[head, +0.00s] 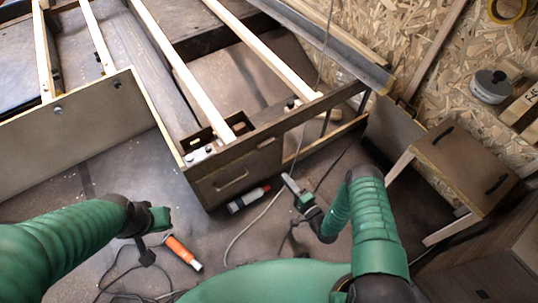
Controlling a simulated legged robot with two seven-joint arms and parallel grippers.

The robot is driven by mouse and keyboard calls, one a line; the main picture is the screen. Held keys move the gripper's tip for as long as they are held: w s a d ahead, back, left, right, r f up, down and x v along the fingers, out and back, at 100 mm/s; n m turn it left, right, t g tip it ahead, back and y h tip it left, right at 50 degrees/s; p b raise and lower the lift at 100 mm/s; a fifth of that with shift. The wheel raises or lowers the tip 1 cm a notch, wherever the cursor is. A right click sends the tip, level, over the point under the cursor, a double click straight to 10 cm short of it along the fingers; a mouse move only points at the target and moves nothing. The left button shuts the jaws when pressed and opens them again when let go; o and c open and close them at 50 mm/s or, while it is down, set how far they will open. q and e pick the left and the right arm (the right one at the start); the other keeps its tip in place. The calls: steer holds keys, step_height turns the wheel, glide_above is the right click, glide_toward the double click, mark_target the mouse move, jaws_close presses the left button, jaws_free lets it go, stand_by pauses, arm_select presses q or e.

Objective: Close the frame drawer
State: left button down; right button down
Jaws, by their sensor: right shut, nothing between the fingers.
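The large wooden frame (265,127) with pale slats fills the upper middle of the head view. Its drawer front (215,190), with a metal handle (232,180), faces me at the near corner. I cannot tell how far the drawer stands out. My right gripper (289,180) is shut and empty, to the right of the drawer front and apart from the handle. My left gripper (158,219) is low, to the left of the drawer front; its fingers are not clear.
An orange tube (183,252), a dark red-tipped canister (249,198) and loose cables lie on the floor. A wooden stool-like cabinet (465,165) stands at the right. A brown panel (75,135) stands at the left. A chipboard wall (420,40) closes the back right.

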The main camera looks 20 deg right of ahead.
steer(key=b+x, duration=0.6)
steer(key=x, duration=0.8)
